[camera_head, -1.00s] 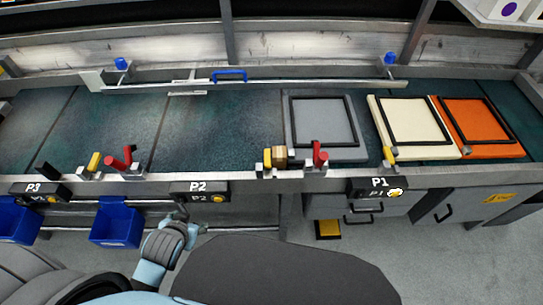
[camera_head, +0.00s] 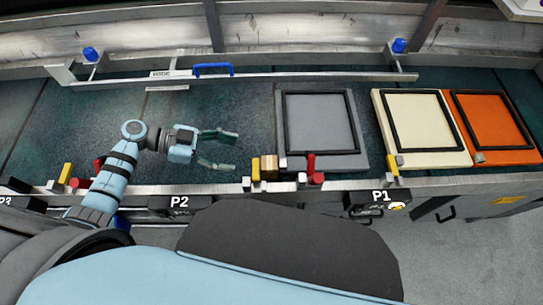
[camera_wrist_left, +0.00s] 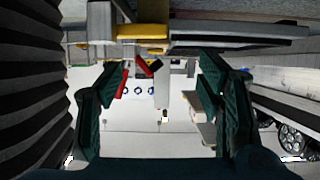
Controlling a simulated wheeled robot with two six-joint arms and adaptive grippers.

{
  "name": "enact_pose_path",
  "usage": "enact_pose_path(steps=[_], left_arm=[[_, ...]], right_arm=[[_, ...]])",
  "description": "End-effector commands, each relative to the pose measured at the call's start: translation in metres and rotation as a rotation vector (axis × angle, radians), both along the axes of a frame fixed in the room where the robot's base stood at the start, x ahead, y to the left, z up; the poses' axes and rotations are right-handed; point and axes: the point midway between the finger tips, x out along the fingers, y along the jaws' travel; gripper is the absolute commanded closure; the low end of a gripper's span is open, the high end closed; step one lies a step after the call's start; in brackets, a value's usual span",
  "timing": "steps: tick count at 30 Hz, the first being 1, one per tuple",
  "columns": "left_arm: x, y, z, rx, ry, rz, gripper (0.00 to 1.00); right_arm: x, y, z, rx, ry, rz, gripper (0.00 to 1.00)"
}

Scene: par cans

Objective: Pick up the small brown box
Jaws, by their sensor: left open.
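The small brown box (camera_head: 270,168) sits at the front edge of the green work surface in the head view, right beside a yellow block (camera_head: 255,168). My left gripper (camera_head: 236,151) is over the work surface, to the left of the box and a little behind it. Its two fingers are spread apart and empty, pointing right. In the left wrist view the open fingers of the gripper (camera_wrist_left: 160,88) frame the view. I cannot clearly pick out the box there. My right gripper is not in view.
A red clamp-like part (camera_head: 311,167) stands just right of the box. A grey panel with a black frame (camera_head: 360,150), a cream panel (camera_head: 458,157) and an orange panel (camera_head: 525,158) lie to the right. A metal rail with a blue handle (camera_head: 213,66) runs along the back.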

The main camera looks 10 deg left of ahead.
Motion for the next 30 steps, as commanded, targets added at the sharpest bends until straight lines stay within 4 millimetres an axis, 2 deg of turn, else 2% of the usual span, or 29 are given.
enact_pose_path(steps=[3,8,11,18,25,30], left_arm=[[0.005,-0.027,-0.013,-0.006,0.000,0.008,0.39],[0.012,-0.053,-0.024,-0.004,-0.002,0.014,0.39],[0.015,-0.065,-0.029,-0.004,-0.003,0.012,0.39],[0.025,-0.106,-0.047,-0.004,-0.004,0.010,0.39],[0.026,-0.110,-0.048,-0.001,-0.004,0.009,0.39],[0.026,-0.110,-0.047,-0.002,-0.004,0.009,0.65]], right_arm=[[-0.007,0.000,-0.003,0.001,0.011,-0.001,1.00],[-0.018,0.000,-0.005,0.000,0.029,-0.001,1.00],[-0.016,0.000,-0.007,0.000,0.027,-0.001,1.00],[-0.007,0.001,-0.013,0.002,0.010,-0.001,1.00],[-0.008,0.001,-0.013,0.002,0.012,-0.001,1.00],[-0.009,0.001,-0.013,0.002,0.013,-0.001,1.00]])
